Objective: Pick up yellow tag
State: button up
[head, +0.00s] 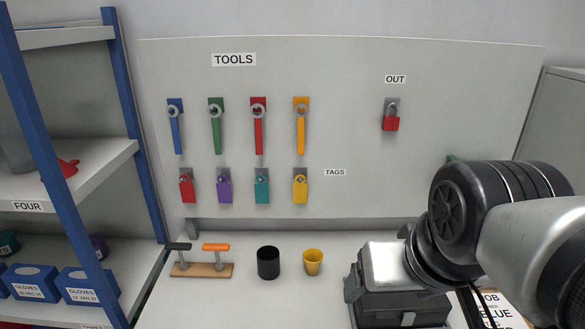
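A yellow tag (300,188) hangs from a small hook at the right end of the lower row on the grey tool board. Red (187,188), purple (224,190) and teal (262,189) tags hang to its left, and a "TAGS" label is at its right. My gripper (400,298) appears as a dark body at the lower right, below and to the right of the yellow tag and apart from it. Its fingertips are not visible, so I cannot tell whether it is open or holds something.
Several coloured tools hang above the tags. A red padlock (391,122) hangs under "OUT". A two-handled wooden stand (204,270), black cup (268,263) and yellow cup (313,261) stand on the white bench. A blue-framed shelf (128,95) is left. A note (508,312) lies lower right.

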aim_at(300, 189)
jog(key=j+u, duration=0.35)
jog(key=j, duration=1.2)
jog(key=i+j+z, duration=0.15)
jog(key=k+j+u, duration=0.1)
jog(key=u, duration=0.15)
